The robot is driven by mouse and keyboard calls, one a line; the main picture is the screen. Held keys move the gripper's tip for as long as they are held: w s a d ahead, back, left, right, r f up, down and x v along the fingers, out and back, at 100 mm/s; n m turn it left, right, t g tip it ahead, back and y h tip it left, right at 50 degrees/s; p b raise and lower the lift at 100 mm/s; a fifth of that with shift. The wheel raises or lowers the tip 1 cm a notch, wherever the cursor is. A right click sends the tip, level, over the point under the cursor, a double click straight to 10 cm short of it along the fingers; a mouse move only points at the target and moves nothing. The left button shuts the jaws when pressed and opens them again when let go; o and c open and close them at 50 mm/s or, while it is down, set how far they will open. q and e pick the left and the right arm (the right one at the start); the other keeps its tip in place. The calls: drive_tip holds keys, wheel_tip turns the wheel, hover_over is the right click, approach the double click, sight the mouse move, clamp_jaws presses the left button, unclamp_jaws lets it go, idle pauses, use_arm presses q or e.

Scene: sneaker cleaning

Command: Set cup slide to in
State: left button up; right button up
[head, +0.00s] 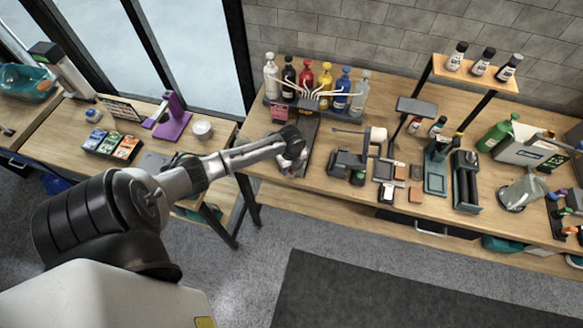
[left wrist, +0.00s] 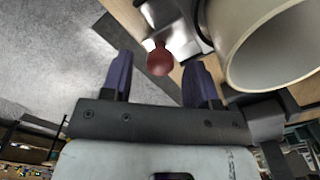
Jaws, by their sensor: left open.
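My left gripper (head: 291,160) is at the front edge of the wooden workbench, in front of the bottle rack. In the left wrist view its two dark fingers (left wrist: 158,62) are apart. A red round knob (left wrist: 159,62) shows between the fingertips, and I see no finger touching it. The knob is on a shiny metal part (left wrist: 178,35), which looks like the cup slide. A large cream cup (left wrist: 275,48) stands close beside it at the right. In the head view my gripper and wrist mostly hide the slide and cup. My right gripper is not in view.
Coloured pump bottles (head: 325,82) stand in a dark rack (head: 318,103) behind the gripper. Small tools and a dark device (head: 345,163) lie to its right. A purple stand (head: 173,120) is on the left table. The floor in front is clear.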

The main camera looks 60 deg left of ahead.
use_arm(q)
drive_tip(key=shift+f, duration=0.55)
clamp_jaws()
